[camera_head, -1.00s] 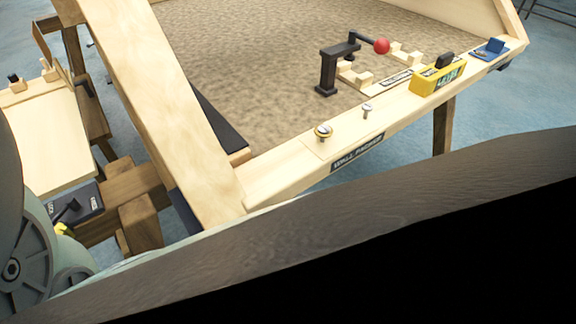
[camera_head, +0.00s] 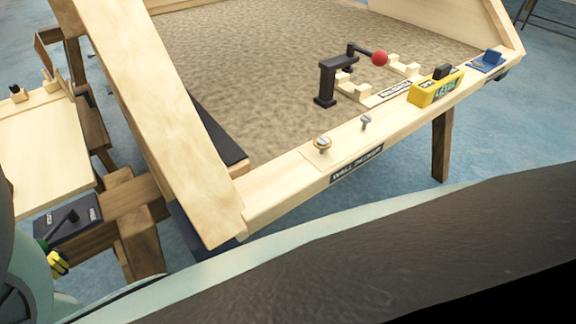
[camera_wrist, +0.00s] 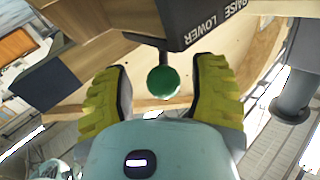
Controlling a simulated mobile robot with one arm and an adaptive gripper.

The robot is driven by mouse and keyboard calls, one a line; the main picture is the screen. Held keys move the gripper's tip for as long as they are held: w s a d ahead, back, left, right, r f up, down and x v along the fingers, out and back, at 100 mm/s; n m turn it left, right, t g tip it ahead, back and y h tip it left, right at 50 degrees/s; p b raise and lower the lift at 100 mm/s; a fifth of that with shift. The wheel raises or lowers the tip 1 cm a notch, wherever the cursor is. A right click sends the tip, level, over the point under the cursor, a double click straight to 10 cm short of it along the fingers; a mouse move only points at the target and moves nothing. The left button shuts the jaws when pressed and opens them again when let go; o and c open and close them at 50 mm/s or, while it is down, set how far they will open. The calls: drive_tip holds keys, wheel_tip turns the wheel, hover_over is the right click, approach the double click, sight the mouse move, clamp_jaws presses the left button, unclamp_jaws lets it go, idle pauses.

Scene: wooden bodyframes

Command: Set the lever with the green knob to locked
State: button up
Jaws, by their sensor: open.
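The green knob (camera_wrist: 163,82) sits on the end of a dark lever in the wrist view. The lever comes out of a dark box (camera_wrist: 205,18) lettered RAISE and LOWER; I read no "locked" mark. In the head view the box (camera_head: 74,220) is at the lower left, with the lever angled down-left to the partly hidden green knob (camera_head: 43,243). My gripper (camera_wrist: 160,75) is open, its yellow fingers on either side of the knob with gaps on both sides. The gripper (camera_head: 57,262) is partly visible in the head view; whether it touches the knob cannot be told.
A light wooden frame (camera_head: 285,190) runs across the middle, carrying a red-knobbed lever (camera_head: 379,58), a yellow level (camera_head: 436,88) and screws. Wooden posts (camera_head: 143,240) stand right of the dark box. A grey cylinder (camera_wrist: 294,95) is close to the right finger in the wrist view.

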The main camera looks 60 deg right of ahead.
drive_tip(key=shift+a+r, duration=0.1)
drive_tip(key=shift+a, duration=0.2)
drive_tip(key=v, duration=0.9)
drive_tip(key=shift+w+r, duration=0.15)
idle(0.3)
